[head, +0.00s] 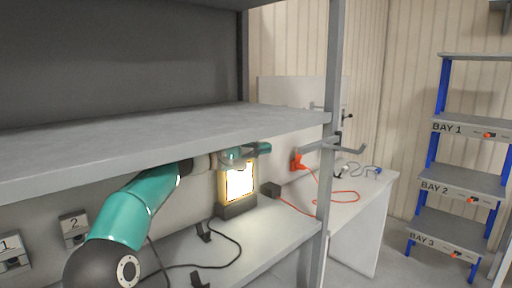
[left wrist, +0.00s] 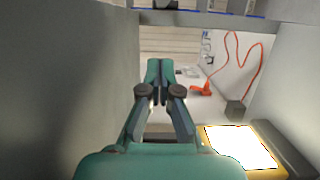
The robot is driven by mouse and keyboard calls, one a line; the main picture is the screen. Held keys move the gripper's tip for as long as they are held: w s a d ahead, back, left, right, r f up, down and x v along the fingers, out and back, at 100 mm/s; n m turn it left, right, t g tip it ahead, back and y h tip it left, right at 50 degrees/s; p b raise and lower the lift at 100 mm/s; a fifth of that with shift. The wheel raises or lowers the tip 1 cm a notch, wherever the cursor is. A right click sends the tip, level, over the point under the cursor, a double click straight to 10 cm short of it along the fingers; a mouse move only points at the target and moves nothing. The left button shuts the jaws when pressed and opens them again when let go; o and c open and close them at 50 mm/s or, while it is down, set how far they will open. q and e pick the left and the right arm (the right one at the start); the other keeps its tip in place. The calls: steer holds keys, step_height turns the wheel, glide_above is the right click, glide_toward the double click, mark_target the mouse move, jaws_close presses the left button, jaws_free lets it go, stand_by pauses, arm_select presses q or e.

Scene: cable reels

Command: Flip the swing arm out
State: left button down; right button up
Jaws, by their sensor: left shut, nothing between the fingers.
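A grey bar with an upturned end, which looks like the swing arm (head: 346,149), is at the grey rack upright (head: 326,180) in the head view. It sticks out to the right of the upright, and a thinner part reaches left of it. I cannot make it out in the left wrist view. My left gripper (head: 264,149) is under the shelf, left of the upright and apart from the bar. Its fingers (left wrist: 160,68) are together and empty in the left wrist view. My right gripper is not in view.
A lit work lamp (head: 239,183) stands just below my left gripper. The grey shelf (head: 180,135) runs close above my arm. An orange plug or tool (head: 298,162) with an orange cable is on the white bench (head: 362,205) beyond. Black cable lies on the lower shelf (head: 270,232).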

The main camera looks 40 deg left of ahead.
arm_select(q)
steer(key=w+d+p, duration=0.1)
steer(key=w+d, duration=0.4)
steer(key=shift+w+d, duration=0.15)
steer(key=shift+d, duration=0.25)
steer(key=shift+d, duration=0.1)
